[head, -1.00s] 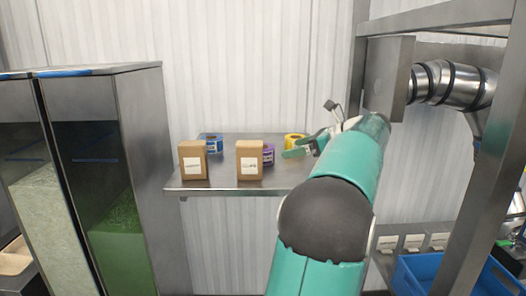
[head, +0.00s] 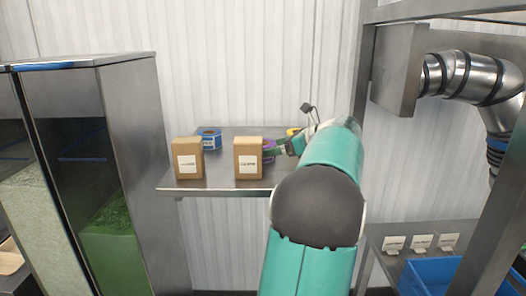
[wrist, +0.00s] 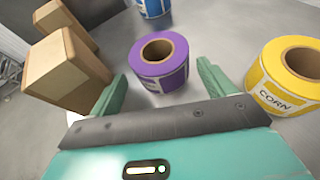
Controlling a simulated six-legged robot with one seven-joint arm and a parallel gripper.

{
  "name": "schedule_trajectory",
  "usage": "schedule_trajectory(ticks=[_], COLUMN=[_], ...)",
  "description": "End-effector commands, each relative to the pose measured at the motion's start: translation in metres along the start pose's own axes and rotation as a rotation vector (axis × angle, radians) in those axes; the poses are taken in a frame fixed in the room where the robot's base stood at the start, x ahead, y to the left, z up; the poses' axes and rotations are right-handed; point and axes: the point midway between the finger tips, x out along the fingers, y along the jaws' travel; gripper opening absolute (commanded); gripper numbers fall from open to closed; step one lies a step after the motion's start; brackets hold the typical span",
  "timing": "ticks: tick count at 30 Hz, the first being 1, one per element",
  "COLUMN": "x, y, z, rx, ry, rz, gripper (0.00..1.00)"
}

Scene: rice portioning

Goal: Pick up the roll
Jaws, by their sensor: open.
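Three label rolls stand on a metal shelf. The purple roll (wrist: 162,62) stands just ahead of my gripper (wrist: 160,85), roughly between the lines of its two open fingers in the wrist view. The yellow roll (wrist: 287,75), marked CORN, is to the right, outside the right finger. The blue roll (head: 209,139) is at the back left, and only its lower part shows in the wrist view (wrist: 154,6). My gripper is open and empty. In the head view my arm and gripper hide most of the yellow roll and part of the purple one.
Two brown boxes (head: 188,159) (head: 248,158) with white labels stand along the front of the shelf (head: 217,184), left of my gripper. Tall bins (head: 135,150) are at the left. A metal frame and a blue crate (head: 440,275) are at the right.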

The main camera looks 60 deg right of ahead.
Motion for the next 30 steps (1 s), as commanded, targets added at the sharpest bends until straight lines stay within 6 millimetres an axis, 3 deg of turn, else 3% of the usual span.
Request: schedule_trajectory(ticks=[10, 19, 20, 25, 27, 30], x=[0.046, 0.053, 0.053, 0.053, 0.053, 0.053], y=[-0.004, -0.005, -0.005, -0.005, -0.005, -0.005], z=[0.000, 0.001, 0.001, 0.000, 0.001, 0.001], rx=[-0.001, -0.001, -0.001, -0.001, -0.001, -0.001], ry=[0.000, 0.000, 0.000, 0.000, -0.001, 0.000], rz=[0.002, -0.001, -0.001, -0.001, -0.001, -0.001], gripper=[0.82, 0.82, 0.80, 0.47, 0.41, 0.41])
